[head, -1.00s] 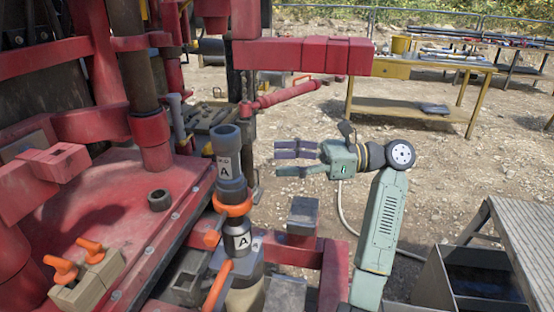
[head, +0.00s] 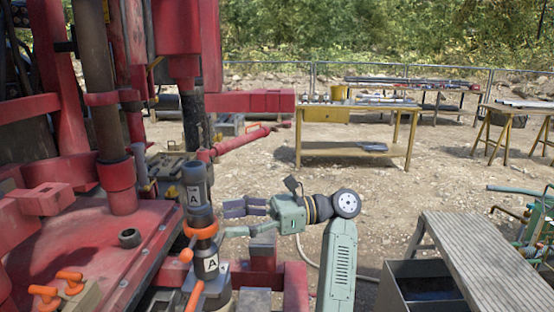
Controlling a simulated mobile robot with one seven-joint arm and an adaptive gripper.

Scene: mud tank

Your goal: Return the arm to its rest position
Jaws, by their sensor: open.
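My gripper (head: 240,218) is at the end of my green arm, near the middle of the head view. Its dark fingers and green thumb point left and are spread open, with nothing between them. Just left of it stands a grey pipe fitting marked A (head: 195,190), on an orange-handled clamp (head: 201,231). A second part marked A (head: 208,262) is below it. The fingertips look close to the fitting in the picture; I cannot tell the exact gap in depth. My forearm rises from the bottom of the view and bends at the wrist.
The red drilling rig (head: 120,200) fills the left side. A grey bench (head: 490,260) and an open dark box (head: 420,285) are at the lower right. A yellow table (head: 350,152) stands behind on gravel. The gravel right of my wrist is clear.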

